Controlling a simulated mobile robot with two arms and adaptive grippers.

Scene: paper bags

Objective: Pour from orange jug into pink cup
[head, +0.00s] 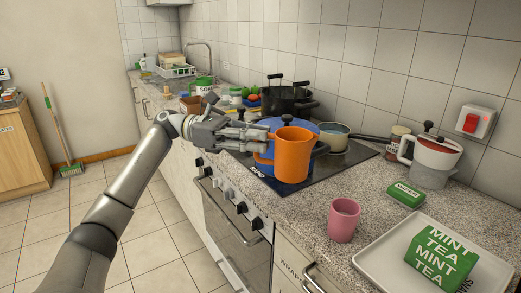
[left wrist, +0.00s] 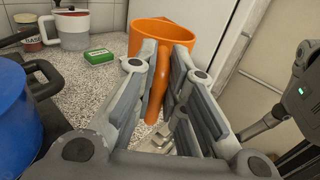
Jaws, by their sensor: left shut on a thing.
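The orange jug (head: 293,157) stands upright in the head view, in front of the blue pot and near the hob's front edge. I cannot tell whether its base touches anything. My left gripper (head: 262,143) reaches it from the left and is shut on its handle. In the left wrist view the jug (left wrist: 163,33) shows between and beyond the fingers (left wrist: 160,85), with its handle between them; its inside is hard to make out. The pink cup (head: 343,221) stands upright on the counter, nearer and to the right of the jug, apart from it. My right gripper is not seen.
A white tray (head: 384,262) with a green mint tea pack (head: 440,258) lies right of the cup. A green box (head: 404,194) and a white-and-red jug (head: 432,161) stand behind. The blue pot (left wrist: 17,115) is close beside my left gripper. Counter around the cup is clear.

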